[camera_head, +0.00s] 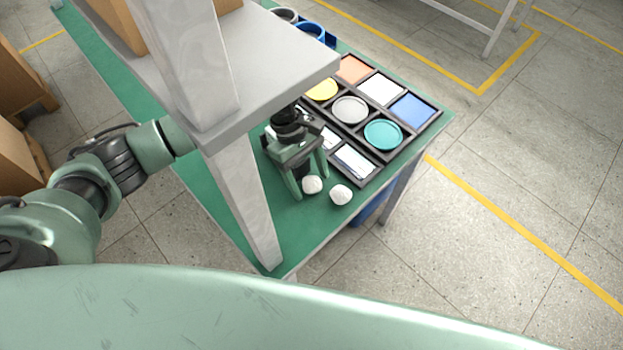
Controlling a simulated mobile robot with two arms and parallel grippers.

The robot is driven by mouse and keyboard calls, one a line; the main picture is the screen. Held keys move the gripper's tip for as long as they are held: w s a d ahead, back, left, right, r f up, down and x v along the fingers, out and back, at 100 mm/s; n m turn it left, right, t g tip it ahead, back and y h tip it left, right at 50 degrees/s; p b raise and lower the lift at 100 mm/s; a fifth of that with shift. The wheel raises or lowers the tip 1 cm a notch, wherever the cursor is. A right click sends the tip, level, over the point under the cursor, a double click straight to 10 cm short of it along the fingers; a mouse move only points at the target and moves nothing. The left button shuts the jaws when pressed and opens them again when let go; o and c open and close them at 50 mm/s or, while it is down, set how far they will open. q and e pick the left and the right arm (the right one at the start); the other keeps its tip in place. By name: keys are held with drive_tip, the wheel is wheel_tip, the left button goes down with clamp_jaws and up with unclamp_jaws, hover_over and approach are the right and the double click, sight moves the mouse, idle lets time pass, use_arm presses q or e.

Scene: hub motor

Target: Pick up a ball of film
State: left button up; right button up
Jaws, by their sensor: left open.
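Two small white balls of film lie on the green table near its right front edge. One ball (312,184) is right by the fingertips of my left gripper (312,184), which points down over it. The other ball (341,195) lies a little to the right, apart from the gripper. My left gripper is open, with one finger on the left of the nearer ball and the other behind it. I cannot tell whether a finger touches the ball. My right gripper is not in view.
A black tray (397,155) with coloured round and square pieces lies just behind the balls. A grey shelf (290,85) on a white post (240,190) stands left of the gripper, close to my left arm. Cups (310,29) stand at the back.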

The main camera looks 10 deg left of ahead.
use_arm(q)
drive_tip(key=shift+d+f, duration=0.1)
drive_tip(key=shift+f, duration=0.05)
drive_tip(key=c, duration=1.4)
